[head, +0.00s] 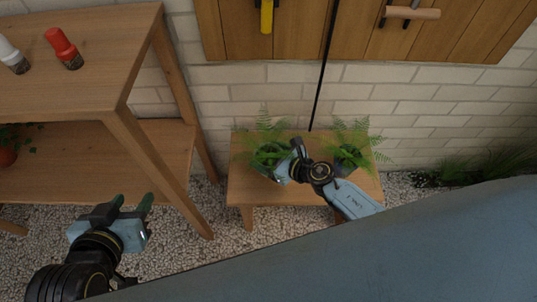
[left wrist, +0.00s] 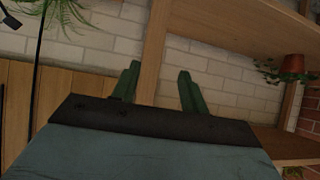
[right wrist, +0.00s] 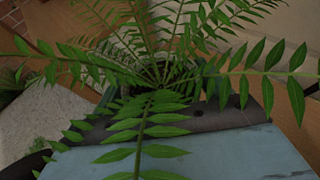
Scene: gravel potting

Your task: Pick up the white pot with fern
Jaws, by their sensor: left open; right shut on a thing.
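Two potted ferns stand on the low wooden bench. The left fern (head: 268,140) is partly covered by my right gripper (head: 282,163); its pot is mostly hidden, so I cannot tell its colour. The right fern (head: 352,140) stands in a dark pot (head: 346,163). In the right wrist view, fronds (right wrist: 150,110) spread over the gripper and hide most of the fingers and pot. My right gripper is shut on the left fern's pot. My left gripper (head: 132,204) is open and empty, low beside the shelf; its fingers show apart in the left wrist view (left wrist: 158,88).
The low bench (head: 250,196) stands against a white brick wall. Gravel (head: 205,245) covers the floor.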

